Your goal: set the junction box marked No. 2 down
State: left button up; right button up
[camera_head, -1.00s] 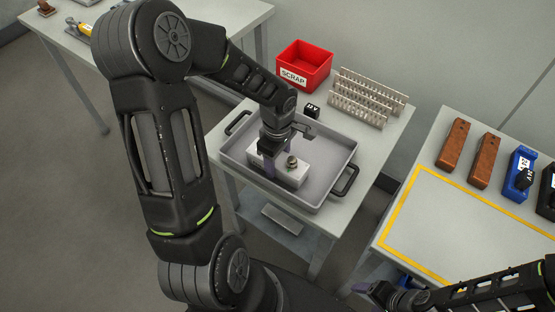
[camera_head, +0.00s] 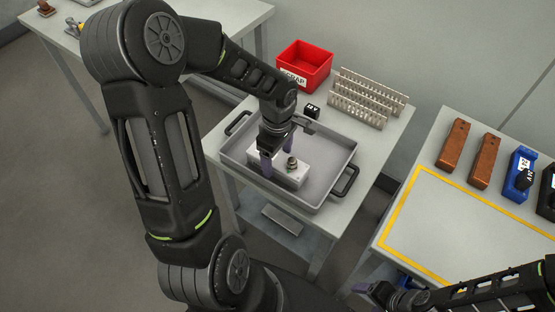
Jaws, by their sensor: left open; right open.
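A pale grey junction box (camera_head: 294,174) with a dark round fitting on top sits in the grey tray (camera_head: 329,183) on the middle table. I cannot read a number on it. My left gripper (camera_head: 277,153) is open above the box's left part, with its purple fingers apart; it partly hides the box. Whether a finger still touches the box is hard to tell. My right gripper (camera_head: 368,294) is open at the bottom edge, away from the tray, and partly cut off by the frame.
A red SCRAP bin (camera_head: 306,66), a small black block (camera_head: 312,111) and slotted duct pieces (camera_head: 365,100) stand behind the tray. The right table holds a yellow-bordered area (camera_head: 450,230), brown blocks (camera_head: 454,143) and a blue item (camera_head: 519,175). The tray's right side is free.

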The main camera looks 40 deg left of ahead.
aim_at(277, 159)
pick_arm(q)
notch_tip(277, 159, up, 10)
dwell(0.3)
dwell(0.6)
